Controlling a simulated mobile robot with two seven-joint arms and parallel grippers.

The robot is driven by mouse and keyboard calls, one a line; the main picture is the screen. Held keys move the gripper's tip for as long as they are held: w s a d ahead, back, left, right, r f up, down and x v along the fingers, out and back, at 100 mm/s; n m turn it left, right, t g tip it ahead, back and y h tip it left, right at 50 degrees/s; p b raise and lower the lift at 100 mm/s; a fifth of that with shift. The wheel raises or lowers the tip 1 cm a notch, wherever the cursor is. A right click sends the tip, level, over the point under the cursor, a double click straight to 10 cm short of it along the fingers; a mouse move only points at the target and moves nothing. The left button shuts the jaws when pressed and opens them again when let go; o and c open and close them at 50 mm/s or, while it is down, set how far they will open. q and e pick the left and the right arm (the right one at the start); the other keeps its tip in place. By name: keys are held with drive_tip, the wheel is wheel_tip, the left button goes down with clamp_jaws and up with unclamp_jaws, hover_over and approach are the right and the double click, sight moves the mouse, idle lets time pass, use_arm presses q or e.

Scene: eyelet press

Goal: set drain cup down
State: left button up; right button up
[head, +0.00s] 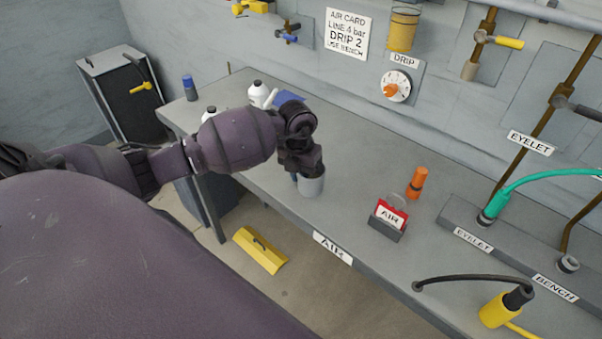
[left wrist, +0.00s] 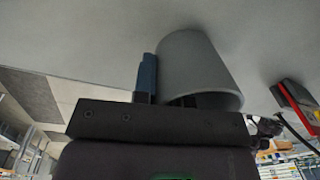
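The drain cup is a plain grey cup (head: 312,186) over the front part of the grey bench (head: 350,165), below my left gripper (head: 303,172). In the left wrist view the cup (left wrist: 197,65) has its open rim toward me. One blue-padded finger (left wrist: 147,77) is against the outside of its wall, and a dark finger shows at the rim, seemingly inside. The left gripper appears shut on the cup wall. I cannot tell whether the cup's base touches the bench. My right gripper is in neither view.
A red AIR card in a holder (head: 389,218) and an orange bottle (head: 417,182) stand right of the cup. White bottles (head: 258,93) are behind my arm. An eyelet fixture (head: 480,225) with hoses fills the right side. Bench between cup and card holder is clear.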

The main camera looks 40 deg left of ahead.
use_arm(q)
drive_tip(key=o, duration=0.4)
drive_tip(key=shift+r, duration=0.55)
wheel_tip(320, 180, up, 11)
drive_tip(key=shift+a, duration=0.35)
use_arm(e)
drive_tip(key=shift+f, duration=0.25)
use_arm(q)
drive_tip(key=shift+r, duration=0.1)
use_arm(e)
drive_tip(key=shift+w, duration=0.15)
